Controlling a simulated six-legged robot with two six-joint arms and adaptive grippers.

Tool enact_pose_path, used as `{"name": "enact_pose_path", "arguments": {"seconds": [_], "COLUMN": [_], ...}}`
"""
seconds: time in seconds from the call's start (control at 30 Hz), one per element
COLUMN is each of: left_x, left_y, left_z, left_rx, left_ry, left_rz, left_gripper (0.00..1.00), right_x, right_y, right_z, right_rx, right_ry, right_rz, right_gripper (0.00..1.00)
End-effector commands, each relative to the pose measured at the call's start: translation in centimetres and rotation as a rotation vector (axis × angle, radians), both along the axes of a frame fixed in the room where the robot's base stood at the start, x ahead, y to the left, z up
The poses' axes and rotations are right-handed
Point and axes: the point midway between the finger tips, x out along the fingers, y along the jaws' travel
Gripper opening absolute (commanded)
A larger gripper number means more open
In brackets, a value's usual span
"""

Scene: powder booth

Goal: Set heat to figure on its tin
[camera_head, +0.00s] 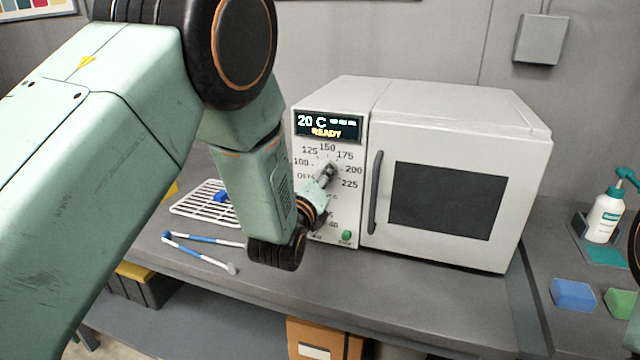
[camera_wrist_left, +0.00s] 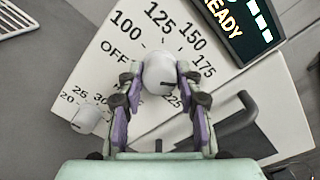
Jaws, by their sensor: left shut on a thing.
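The white oven (camera_head: 450,115) stands on the bench with its door closed. Its display (camera_head: 328,127) reads 20 C and READY. The heat dial's printed scale runs from OFF through 100, 125, 150, 175 and 200 to 225. My left gripper (camera_head: 326,174) is at this dial. In the left wrist view its two fingers (camera_wrist_left: 159,80) are shut on the sides of the rounded white heat knob (camera_wrist_left: 158,67). A short dark mark shows on the knob, but I cannot tell which figure it points at. No tin is recognisable. My right gripper is not in view.
A lower white knob (camera_wrist_left: 85,118) with a smaller scale sits below the heat dial. A green button (camera_head: 347,235) is near the oven's base. A bottle (camera_head: 604,220) and blue block (camera_head: 573,294) are right.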

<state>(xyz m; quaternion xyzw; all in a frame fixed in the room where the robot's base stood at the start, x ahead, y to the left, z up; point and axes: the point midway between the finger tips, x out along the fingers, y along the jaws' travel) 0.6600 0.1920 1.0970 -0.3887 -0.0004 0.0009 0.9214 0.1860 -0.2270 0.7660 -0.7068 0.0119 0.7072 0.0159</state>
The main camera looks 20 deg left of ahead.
Motion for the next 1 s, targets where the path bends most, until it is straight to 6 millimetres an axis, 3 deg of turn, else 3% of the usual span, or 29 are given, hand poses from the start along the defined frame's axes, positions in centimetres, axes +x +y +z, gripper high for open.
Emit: {"name": "enact_pose_path", "arguments": {"seconds": [0.5, 1.0], "left_x": [-0.2, -0.3], "left_y": [-0.2, -0.1], "left_z": [-0.7, -0.9], "left_rx": [0.374, 0.468], "left_ry": [0.001, 0.004], "left_rz": [-0.006, -0.007], "left_gripper": [0.03, 0.03], "right_x": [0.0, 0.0], "right_y": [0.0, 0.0], "right_z": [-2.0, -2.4], "right_rx": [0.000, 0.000], "right_ry": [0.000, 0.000], "right_rz": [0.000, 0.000], "right_gripper": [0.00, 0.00]}}
